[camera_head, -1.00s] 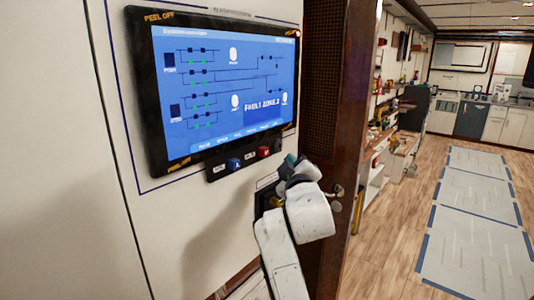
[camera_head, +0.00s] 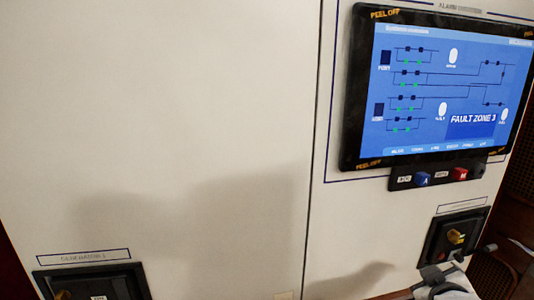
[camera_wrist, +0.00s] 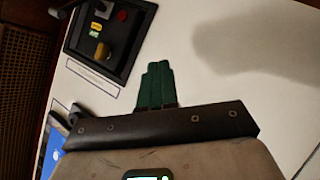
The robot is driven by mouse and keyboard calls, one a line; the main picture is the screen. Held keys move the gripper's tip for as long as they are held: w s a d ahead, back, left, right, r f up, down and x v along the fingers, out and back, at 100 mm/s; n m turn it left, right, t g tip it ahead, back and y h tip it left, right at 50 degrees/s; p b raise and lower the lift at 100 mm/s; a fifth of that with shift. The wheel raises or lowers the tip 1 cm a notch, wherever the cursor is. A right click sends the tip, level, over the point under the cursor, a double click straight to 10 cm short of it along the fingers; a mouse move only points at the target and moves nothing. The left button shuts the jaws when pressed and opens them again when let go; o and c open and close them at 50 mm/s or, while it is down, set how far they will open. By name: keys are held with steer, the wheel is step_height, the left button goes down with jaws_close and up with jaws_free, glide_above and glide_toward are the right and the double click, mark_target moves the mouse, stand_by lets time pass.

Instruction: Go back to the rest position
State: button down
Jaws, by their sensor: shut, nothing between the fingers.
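My gripper (camera_wrist: 156,84) shows in the wrist view with its green fingers shut together and nothing between them. It is in front of the pale cabinet wall (camera_wrist: 235,95), beside a black switch panel (camera_wrist: 128,62). That panel has a yellow handle and a red round part. In the head view, part of my white arm shows at the bottom right, below the same kind of switch panel (camera_head: 456,238). The fingertips are not clear there.
A wall screen (camera_head: 445,90) reads "FAULT ZONE 3", with blue and red buttons (camera_head: 437,177) on a strip below it. A second black panel (camera_head: 92,284) sits at the bottom left. The wall between is bare. Dark brown mesh (camera_head: 519,165) stands at the right edge.

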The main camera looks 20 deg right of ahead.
steer(key=s+a+f+g+y, duration=0.1)
steer(key=s+a+f+y, duration=0.15)
steer(key=a+f, duration=0.4)
steer(key=s+a+f+g+y, duration=0.25)
steer(key=a+f, duration=0.25)
steer(key=f, duration=0.3)
steer(key=s+a+f+g+y+b, duration=0.1)
steer(key=s+a+f+g+y, duration=0.3)
steer(key=s+a+f, duration=0.6)
steer(key=s+a, duration=0.2)
steer(key=shift+s+f+n+b, duration=0.25)
steer(key=shift+s+n+b, duration=0.15)
